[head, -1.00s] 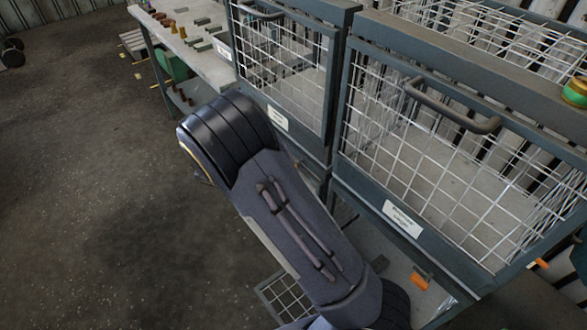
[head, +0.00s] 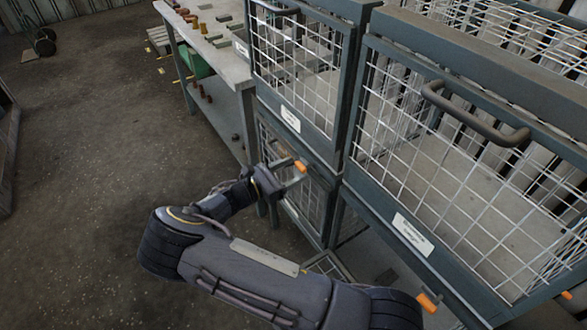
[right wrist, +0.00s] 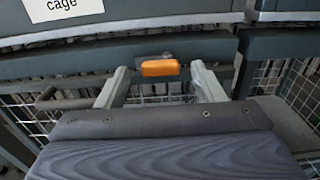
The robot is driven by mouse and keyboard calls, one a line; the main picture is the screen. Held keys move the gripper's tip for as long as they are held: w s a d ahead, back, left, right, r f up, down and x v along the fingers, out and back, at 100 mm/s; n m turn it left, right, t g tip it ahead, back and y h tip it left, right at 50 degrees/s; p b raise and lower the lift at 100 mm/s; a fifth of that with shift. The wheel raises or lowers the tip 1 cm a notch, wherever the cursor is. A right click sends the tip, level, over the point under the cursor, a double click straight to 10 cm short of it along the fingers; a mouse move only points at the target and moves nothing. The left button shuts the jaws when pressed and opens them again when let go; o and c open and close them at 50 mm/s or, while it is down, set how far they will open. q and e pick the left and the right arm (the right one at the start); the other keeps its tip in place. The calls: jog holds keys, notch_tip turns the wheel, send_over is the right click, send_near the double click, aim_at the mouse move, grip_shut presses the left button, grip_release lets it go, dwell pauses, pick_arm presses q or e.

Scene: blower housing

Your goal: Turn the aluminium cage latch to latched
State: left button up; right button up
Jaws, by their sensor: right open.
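An orange latch handle (head: 301,166) shows at the cage frame between the upper and lower doors of the left cage stack. In the right wrist view the orange handle (right wrist: 160,68) lies level across the picture, in front of a dark frame bar. My right gripper (head: 288,174) is open close in front of it. In the right wrist view one finger stands on each side of the handle, with gaps, so it is not gripped. The latch's pivot and catch are hard to make out. My left gripper is not in view.
A white label ending in "cage" (right wrist: 62,9) is above the latch. A large mesh cage door (head: 440,170) with a bar handle (head: 475,118) stands at right. Another orange handle (head: 427,303) is low at right. A workbench (head: 215,62) stands behind; open floor lies left.

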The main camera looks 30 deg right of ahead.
jog(key=shift+d, duration=0.55)
jog(key=shift+c, duration=0.4)
jog(key=c, duration=0.9)
